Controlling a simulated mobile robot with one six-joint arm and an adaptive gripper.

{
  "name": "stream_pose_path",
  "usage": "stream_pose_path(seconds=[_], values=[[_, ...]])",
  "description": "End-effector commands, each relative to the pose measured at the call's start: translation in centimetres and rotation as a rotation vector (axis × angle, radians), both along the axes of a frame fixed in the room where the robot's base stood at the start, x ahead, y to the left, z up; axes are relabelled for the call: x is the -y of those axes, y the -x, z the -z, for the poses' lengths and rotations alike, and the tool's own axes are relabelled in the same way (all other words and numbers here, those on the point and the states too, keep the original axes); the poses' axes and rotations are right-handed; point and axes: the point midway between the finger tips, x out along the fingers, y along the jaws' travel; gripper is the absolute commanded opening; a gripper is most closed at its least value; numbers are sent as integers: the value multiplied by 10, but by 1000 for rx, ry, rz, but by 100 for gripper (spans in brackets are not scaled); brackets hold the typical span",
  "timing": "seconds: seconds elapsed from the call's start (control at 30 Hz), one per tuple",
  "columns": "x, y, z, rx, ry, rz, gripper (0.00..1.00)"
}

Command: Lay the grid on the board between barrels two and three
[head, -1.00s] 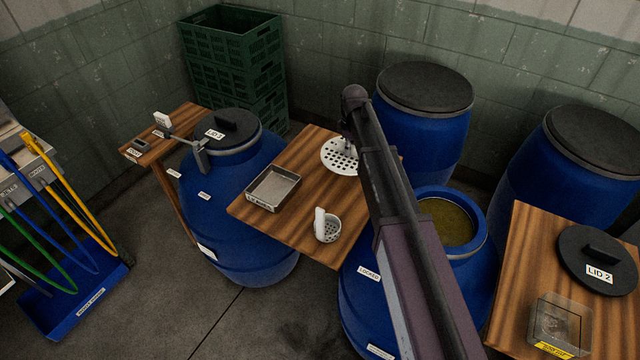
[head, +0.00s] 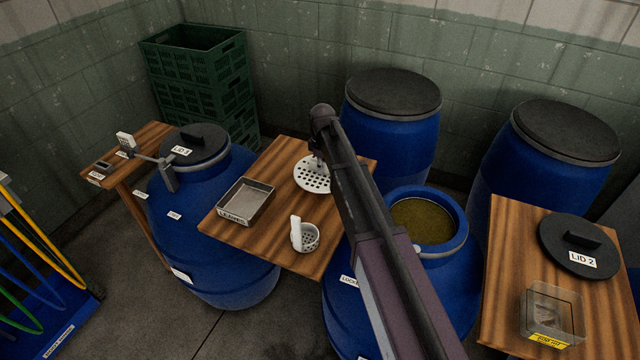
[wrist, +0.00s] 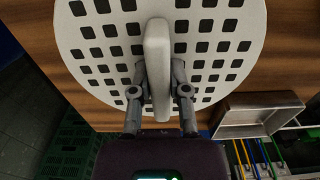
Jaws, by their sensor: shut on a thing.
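The grid is a round white plate with many square holes (head: 309,182) and an upright handle bar (wrist: 157,65). It is over the far end of the middle wooden board (head: 282,238), left of the open barrel (head: 461,240). My gripper (wrist: 160,92) is shut on the handle bar, with one finger on each side. The grid lies flat over the wood; I cannot tell if it touches. In the head view my arm hides part of the grid and the board's right side. A second board (head: 500,290) stands right of the open barrel.
The middle board holds a metal tray (head: 262,210) and a small white perforated cup (head: 310,238). The right board holds a black lid labelled LID 2 (head: 565,232) and a clear box (head: 552,312). Closed barrels (head: 395,130) stand behind. The right board's far left part is bare.

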Motion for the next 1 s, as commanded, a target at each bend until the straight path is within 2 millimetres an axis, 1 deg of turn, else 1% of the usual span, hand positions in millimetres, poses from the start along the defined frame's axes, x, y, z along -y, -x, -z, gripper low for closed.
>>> stream_pose_path(seconds=[0.03, 0.13, 0.67, 0.77, 1.0], values=[[0, 0, 8, 0, 0, 0, 0], [0, 0, 12, 0, 0, 0, 0], [1, 0, 14, 0, 0, 1, 0], [1, 0, 19, 0, 0, 1, 0], [1, 0, 39, 0, 0, 2, 0]])
